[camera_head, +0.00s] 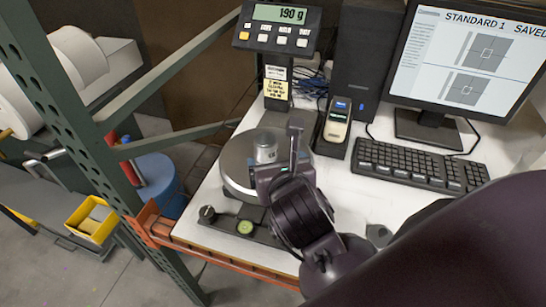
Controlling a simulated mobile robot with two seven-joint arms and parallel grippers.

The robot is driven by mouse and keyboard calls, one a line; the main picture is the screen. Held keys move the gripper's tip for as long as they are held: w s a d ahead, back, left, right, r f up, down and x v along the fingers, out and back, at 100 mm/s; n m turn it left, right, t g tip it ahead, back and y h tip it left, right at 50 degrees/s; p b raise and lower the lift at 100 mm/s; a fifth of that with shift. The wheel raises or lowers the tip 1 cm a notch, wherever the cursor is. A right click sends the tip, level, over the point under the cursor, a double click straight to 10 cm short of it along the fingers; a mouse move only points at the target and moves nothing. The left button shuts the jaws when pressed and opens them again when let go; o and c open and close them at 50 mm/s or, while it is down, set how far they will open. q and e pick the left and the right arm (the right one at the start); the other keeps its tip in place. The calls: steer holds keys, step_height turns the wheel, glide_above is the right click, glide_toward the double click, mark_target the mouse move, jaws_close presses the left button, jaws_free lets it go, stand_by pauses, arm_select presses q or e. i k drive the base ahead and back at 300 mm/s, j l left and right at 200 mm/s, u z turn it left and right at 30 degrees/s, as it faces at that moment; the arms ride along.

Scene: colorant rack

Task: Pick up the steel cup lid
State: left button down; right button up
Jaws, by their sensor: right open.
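A small steel cup (265,146) stands upright on the round steel pan (236,163) of a scale. A flat top shows on the cup, but I cannot tell the lid apart from the body at this size. My right gripper (281,158) is open, right at the near right side of the cup. One finger stands up just right of the cup; the other finger is hard to make out. The gripper hides the cup's lower part, and I cannot tell whether it touches the cup. My left gripper is out of view.
The scale's display (279,13) reads 190 g on a post behind the pan. A handheld device (337,122) stands in a dark holder to the right, near a keyboard (420,166) and monitor (466,60). A green rack post (75,110) rises at the left.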

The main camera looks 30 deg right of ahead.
mark_target(380, 235)
steer(key=k+j, duration=0.25)
steer(key=k, duration=0.25)
steer(key=k+j, duration=0.2)
steer(key=k, duration=0.25)
